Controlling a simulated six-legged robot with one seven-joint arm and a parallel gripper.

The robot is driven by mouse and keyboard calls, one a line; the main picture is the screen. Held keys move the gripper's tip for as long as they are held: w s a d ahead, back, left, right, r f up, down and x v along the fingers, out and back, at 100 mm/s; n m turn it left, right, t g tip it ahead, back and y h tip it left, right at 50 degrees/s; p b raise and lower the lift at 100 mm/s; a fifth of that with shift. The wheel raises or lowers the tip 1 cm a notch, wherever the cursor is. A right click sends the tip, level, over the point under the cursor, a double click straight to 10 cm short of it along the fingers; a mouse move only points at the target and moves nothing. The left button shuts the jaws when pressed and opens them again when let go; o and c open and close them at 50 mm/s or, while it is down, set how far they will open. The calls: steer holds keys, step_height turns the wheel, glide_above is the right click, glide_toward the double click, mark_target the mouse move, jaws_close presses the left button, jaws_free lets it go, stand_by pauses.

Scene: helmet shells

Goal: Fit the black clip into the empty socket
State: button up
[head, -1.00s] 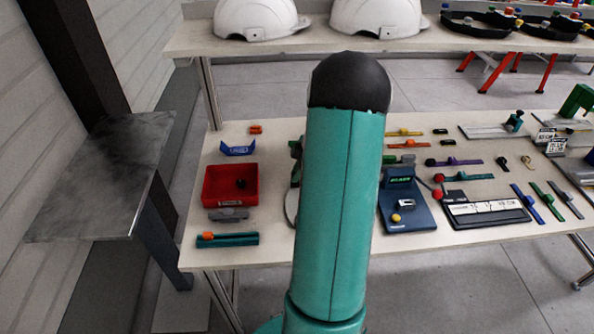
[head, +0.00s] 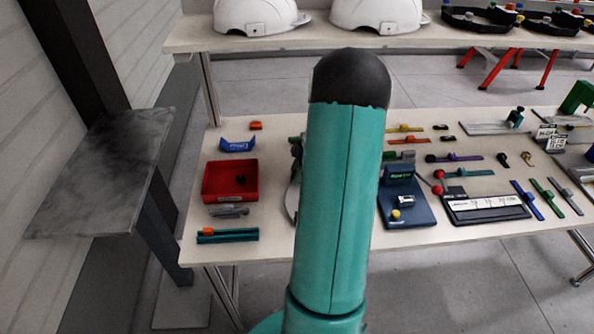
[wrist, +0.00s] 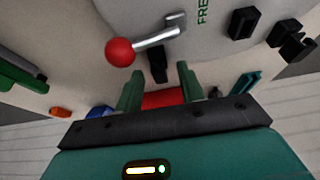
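In the wrist view, the two green fingers of my gripper (wrist: 159,85) stand apart. A small dark piece (wrist: 158,65), perhaps the black clip, shows between and just beyond the fingertips; I see no finger touching it. My arm hides my gripper and most of the work there.
A red ball on a metal lever (wrist: 119,51) stands close left of the fingers. The red tray also shows beyond them (wrist: 165,99). In the head view, a blue device (head: 408,214) and coloured bars lie right of my arm. A dark post (head: 72,55) stands at left.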

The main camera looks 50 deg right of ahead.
steer(key=v, duration=1.3)
steer(key=shift+r, duration=0.3)
